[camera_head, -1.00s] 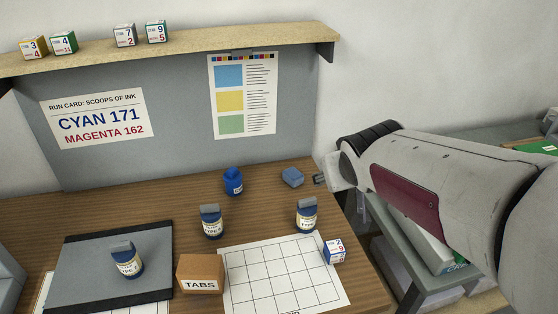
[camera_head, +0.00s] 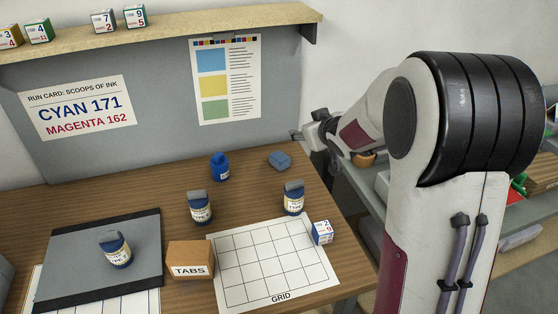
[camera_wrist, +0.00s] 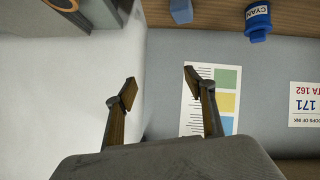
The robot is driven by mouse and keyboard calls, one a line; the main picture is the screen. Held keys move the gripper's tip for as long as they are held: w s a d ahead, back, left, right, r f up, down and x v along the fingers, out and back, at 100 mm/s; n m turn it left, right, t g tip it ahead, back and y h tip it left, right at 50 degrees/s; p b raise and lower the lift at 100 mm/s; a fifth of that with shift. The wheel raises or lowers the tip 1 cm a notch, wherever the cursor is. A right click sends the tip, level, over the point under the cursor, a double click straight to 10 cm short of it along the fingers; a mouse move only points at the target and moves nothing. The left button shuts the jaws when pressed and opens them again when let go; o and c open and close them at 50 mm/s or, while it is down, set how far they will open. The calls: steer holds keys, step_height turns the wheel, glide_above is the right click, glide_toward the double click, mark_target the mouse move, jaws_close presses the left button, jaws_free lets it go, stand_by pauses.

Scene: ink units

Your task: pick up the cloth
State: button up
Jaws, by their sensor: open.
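A small blue-grey folded piece, which looks like the cloth (camera_head: 279,160), lies on the wooden bench near its back right edge. It also shows at the top of the wrist view (camera_wrist: 181,11). My gripper (camera_head: 301,136) is above and to the right of it, past the end of the back panel, and apart from it. In the wrist view my gripper (camera_wrist: 159,83) has its two fingers spread with nothing between them. The wall and panel lie behind the fingers.
A blue cyan bottle (camera_head: 220,168) stands left of the cloth. Two labelled jars (camera_head: 199,208) (camera_head: 293,198) stand in front. A TABS box (camera_head: 190,260), a grid sheet (camera_head: 272,262) and a numbered cube (camera_head: 322,232) are nearer. A shelf (camera_head: 200,31) overhangs the back.

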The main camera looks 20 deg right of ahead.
steer(key=w+f+n+y, duration=0.1)
steer(key=w+f+y, duration=0.1)
steer(key=w+f, duration=0.4)
steer(key=n+y, duration=0.1)
steer(key=y, duration=0.2)
glide_toward(280, 156)
steer(key=shift+w+f+t, duration=0.3)
steer(key=shift+w+f, duration=0.15)
steer(key=shift+w, duration=0.4)
steer(key=shift+a+f+y, duration=0.2)
steer(key=shift+f+y, duration=0.4)
steer(key=shift+f, duration=0.05)
steer(key=shift+x, duration=1.25)
steer(key=shift+r+x, duration=0.1)
steer(key=shift+x, duration=1.2)
steer(key=shift+r+x, duration=0.15)
steer(key=shift+x, duration=1.2)
steer(key=shift+w+d, duration=0.1)
steer(key=c, duration=1.1)
